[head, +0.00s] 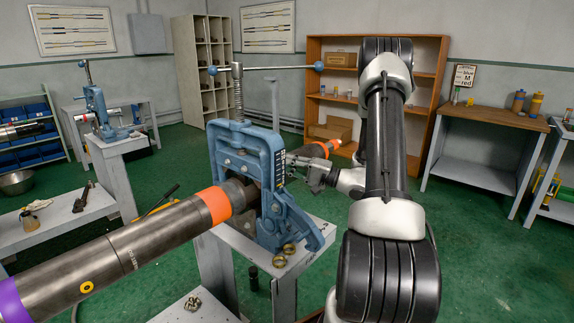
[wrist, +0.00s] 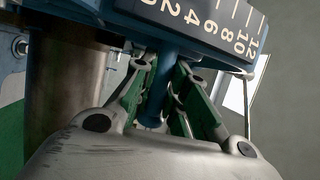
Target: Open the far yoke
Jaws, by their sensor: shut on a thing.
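A blue pipe vise (head: 228,145) with a yoke stands on a grey stand in the middle of the head view. A grey pipe (head: 120,250) with an orange band passes through it. Its spring-wrapped screw (head: 238,92) and ball-ended cross handle (head: 268,68) stand above the yoke. My gripper (head: 305,174) is at the right side of this vise. In the wrist view, its green-padded fingers (wrist: 168,85) are shut around a blue rod (wrist: 157,105), below a numbered scale plate (wrist: 205,25). A second blue vise (head: 96,108) stands farther back at left, away from my gripper.
Two brass rings (head: 285,252) lie on the stand beside the vise's foot. The pipe fills the lower left, and a grey bench (head: 50,225) is beyond it. A wooden shelf (head: 330,75) and a workbench (head: 485,125) stand behind. Green floor is open at right.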

